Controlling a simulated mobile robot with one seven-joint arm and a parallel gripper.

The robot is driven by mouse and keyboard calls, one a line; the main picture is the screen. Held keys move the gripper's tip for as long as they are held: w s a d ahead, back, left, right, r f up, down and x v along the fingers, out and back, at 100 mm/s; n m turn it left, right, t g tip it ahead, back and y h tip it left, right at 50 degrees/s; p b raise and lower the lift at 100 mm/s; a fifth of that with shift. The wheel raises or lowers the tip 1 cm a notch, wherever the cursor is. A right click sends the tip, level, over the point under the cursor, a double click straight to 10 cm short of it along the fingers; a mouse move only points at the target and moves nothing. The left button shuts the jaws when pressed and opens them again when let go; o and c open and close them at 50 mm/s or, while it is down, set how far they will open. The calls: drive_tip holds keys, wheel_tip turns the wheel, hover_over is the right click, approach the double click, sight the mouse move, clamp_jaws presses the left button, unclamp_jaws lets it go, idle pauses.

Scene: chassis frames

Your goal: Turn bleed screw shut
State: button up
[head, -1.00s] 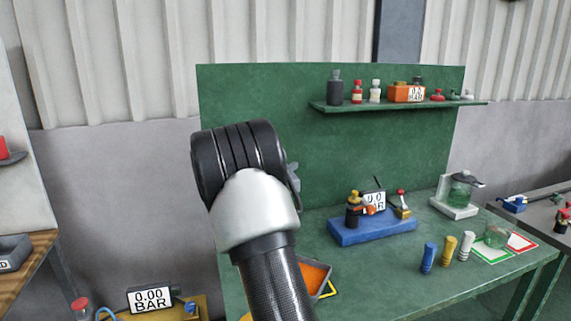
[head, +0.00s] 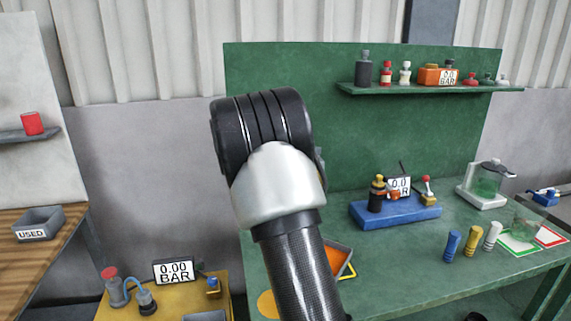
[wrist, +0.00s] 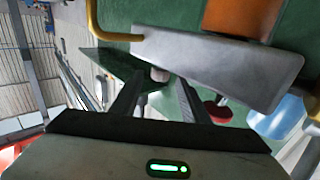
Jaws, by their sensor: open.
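In the head view a blue base (head: 398,211) on the green bench carries a black cylinder with a yellow top (head: 377,195), an orange part (head: 392,194), a gauge (head: 400,186) and a red-topped lever (head: 426,187). I cannot tell which small part is the bleed screw. My gripper (wrist: 158,88) shows in the wrist view with its two dark fingers apart and nothing seen between them. Beyond them are a grey slab (wrist: 220,65), a red round knob (wrist: 217,109) and part of a blue object (wrist: 283,117). My arm hides the gripper in the head view.
A shelf (head: 425,89) with bottles is on the green panel. Several coloured cylinders (head: 453,246) and a glass jar stand (head: 484,197) are at the bench's right. A yellow stand (head: 128,312) with a 0.00 BAR gauge (head: 174,271) and a USED bin (head: 38,224) are left.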

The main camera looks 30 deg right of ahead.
drive_tip(key=v, duration=1.4)
